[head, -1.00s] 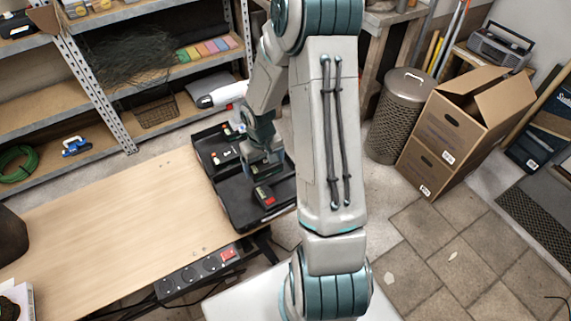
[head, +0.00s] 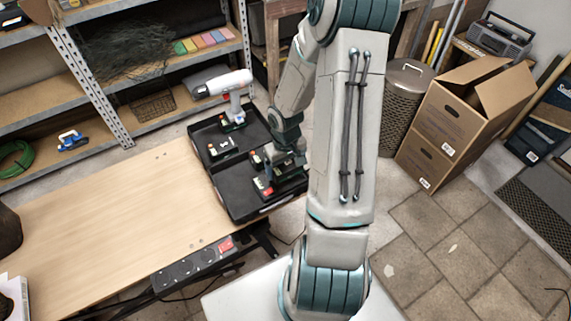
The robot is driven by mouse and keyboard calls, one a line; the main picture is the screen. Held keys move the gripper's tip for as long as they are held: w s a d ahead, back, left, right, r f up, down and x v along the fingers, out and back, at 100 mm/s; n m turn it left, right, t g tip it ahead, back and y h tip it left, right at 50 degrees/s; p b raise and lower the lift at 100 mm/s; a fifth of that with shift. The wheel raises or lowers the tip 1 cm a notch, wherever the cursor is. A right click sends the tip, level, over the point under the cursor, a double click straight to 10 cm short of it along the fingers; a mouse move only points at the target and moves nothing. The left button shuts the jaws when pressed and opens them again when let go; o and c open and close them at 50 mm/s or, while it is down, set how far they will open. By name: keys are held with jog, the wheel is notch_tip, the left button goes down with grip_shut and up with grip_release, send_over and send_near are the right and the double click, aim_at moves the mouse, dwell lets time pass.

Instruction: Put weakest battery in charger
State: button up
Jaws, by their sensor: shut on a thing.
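A black case (head: 238,203) lies open at the right end of the wooden workbench. A small dark block with a red mark (head: 263,188), which looks like a battery, sits in its front part. My gripper (head: 268,164) is low over the case's right part, shut on a dark piece that looks like a battery; my wrist partly hides it. Another small dark piece with light marks (head: 221,147) lies in the left compartment. I cannot tell for certain which piece is the charger, nor read any charge level.
A white cordless drill (head: 224,86) stands upright at the back of the case. The wooden workbench (head: 120,220) is mostly clear. A power strip (head: 195,265) hangs on its front edge. Shelves stand behind; cardboard boxes (head: 450,145) and a bin (head: 400,95) stand at right.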

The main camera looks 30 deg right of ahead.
jog(key=shift+s+f+b, duration=0.1)
jog(key=shift+f+b, duration=0.25)
jog(key=shift+f, duration=0.1)
dwell(0.7)
jog(key=shift+f+b, duration=0.55)
jog(key=shift+f, duration=0.05)
jog(key=shift+f, duration=0.2)
dwell(0.3)
